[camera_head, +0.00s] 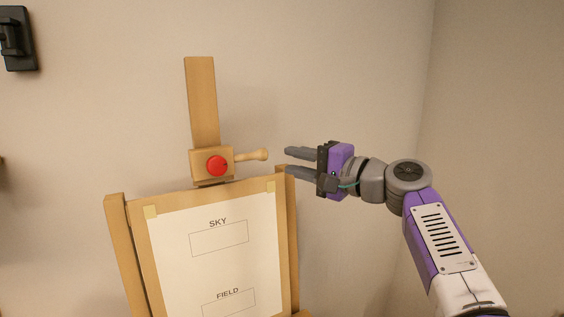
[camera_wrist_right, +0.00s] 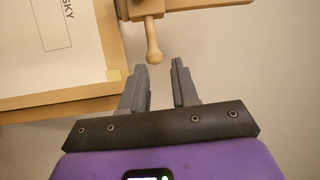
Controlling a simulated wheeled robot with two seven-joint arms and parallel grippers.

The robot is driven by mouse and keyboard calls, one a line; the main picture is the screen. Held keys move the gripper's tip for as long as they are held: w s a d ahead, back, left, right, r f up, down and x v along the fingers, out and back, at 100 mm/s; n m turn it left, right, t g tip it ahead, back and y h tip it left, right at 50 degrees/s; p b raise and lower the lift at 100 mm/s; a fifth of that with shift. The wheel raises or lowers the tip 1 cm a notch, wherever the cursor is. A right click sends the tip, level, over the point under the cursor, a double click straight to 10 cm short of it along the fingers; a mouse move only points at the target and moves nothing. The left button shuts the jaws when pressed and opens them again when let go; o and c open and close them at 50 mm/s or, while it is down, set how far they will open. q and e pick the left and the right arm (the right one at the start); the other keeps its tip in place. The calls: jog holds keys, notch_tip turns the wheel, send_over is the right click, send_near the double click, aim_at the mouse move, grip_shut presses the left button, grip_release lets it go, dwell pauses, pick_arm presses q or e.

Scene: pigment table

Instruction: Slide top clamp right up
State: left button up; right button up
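The top clamp (camera_head: 200,165) is a wooden block with a red knob (camera_head: 217,166) on the easel's upright mast. Its wooden handle (camera_head: 252,156) sticks out to the right and ends in a rounded tip. My right gripper (camera_head: 286,161) is open and empty, just right of the handle tip, with a small gap between them. In the right wrist view the handle (camera_wrist_right: 154,42) points toward the space between the open fingers (camera_wrist_right: 159,78); its tip lies just beyond the fingertips. My left gripper is not in view.
The mast (camera_head: 202,100) rises above the clamp, with bare wood over it. Below stands the easel board with a taped sheet (camera_head: 205,265) marked SKY and FIELD. The easel's right post (camera_head: 288,230) is below my gripper. A black fixture (camera_head: 17,38) is on the wall at upper left.

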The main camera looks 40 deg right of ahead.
aim_at(251, 158)
jog(key=shift+s+d, duration=0.1)
jog(key=shift+s, duration=0.6)
jog(key=shift+o, duration=1.1)
jog(key=shift+w, duration=0.25)
jog(key=shift+o, duration=0.2)
jog(key=shift+t, duration=0.3)
jog(key=w, duration=0.3)
jog(key=w+a+f, duration=0.1)
jog(key=w, duration=0.5)
jog(key=shift+a+f+p, duration=0.3)
jog(key=shift+f, duration=0.1)
jog(key=shift+m+h, duration=0.3)
jog(key=w, duration=0.2)
jog(key=w+p, duration=0.1)
jog(key=w, duration=0.2)
jog(key=w+p, duration=0.1)
jog(key=w, duration=0.1)
jog(key=shift+w+a+r, duration=0.15)
jog(key=shift+a+r, duration=0.05)
jog(key=shift+a, duration=0.2)
jog(key=shift+c, duration=0.4)
grip_shut()
